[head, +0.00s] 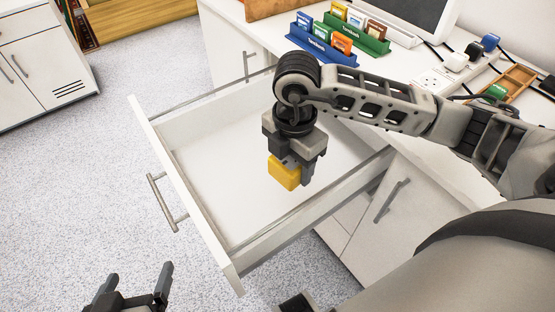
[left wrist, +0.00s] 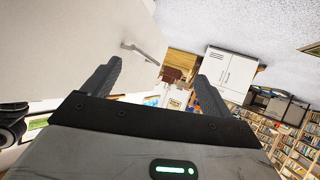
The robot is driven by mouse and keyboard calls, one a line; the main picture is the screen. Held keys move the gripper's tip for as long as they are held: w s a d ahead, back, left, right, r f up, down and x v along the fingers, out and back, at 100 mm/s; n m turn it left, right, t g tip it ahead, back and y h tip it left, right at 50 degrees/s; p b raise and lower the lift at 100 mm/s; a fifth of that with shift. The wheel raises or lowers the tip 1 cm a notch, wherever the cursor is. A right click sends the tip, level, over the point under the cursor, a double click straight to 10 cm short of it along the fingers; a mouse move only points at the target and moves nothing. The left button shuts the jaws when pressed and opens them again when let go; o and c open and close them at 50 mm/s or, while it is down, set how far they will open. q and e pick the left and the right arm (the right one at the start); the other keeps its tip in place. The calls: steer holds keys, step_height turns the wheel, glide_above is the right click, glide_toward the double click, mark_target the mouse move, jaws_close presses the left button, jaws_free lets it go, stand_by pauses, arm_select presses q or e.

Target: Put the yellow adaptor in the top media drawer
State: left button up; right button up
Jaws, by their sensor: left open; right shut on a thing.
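The yellow adaptor (head: 284,173) is a small block held in my right gripper (head: 294,170), over the open drawer. My right gripper is shut on it, pointing down. The top media drawer (head: 215,211) is pulled well out, white and empty inside as far as I see, with a grey bar handle (head: 165,202) on its front. I cannot tell how high the adaptor is above the drawer floor. My left gripper (head: 140,283) is open and empty at the lower left, in front of the drawer; its two fingers also show in the left wrist view (left wrist: 162,85).
The white counter (head: 440,165) carries a blue rack (head: 323,49), a green rack (head: 356,38), a monitor (head: 415,12), a power strip (head: 432,81) and a wooden tray (head: 515,82). A white cabinet (head: 45,60) stands at the far left. Speckled floor (head: 110,150) is clear left of the drawer.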

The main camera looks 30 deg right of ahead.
mark_target(268, 154)
steer(key=shift+f+m, duration=0.15)
steer(key=shift+m, duration=0.45)
steer(key=shift+w+f, duration=0.15)
steer(key=shift+w, duration=0.05)
steer(key=w+f+b, duration=0.1)
steer(key=w+f, duration=0.2)
steer(key=w, duration=0.1)
steer(key=w+d+f+b, duration=0.1)
steer(key=w+f, duration=0.1)
steer(key=w, duration=0.2)
steer(key=w+f+b, duration=0.1)
steer(key=w+f, duration=0.2)
steer(key=w, duration=0.1)
steer(key=shift+w+d+f, duration=0.2)
steer(key=shift+f, duration=0.1)
steer(key=shift+w+d+f+b, duration=0.1)
steer(key=shift+w+f+b, duration=0.35)
steer(key=shift+w+f, duration=0.15)
step_height(268, 154, down, 3)
steer(key=shift+s+r+b, duration=0.1)
steer(key=shift+r+b, duration=0.05)
steer(key=shift+b, duration=0.25)
arm_select(q)
step_height(268, 154, down, 8)
steer(key=d+g, duration=0.1)
steer(key=d, duration=0.1)
steer(key=shift+w+f+g, duration=0.2)
steer(key=shift+w+g, duration=0.2)
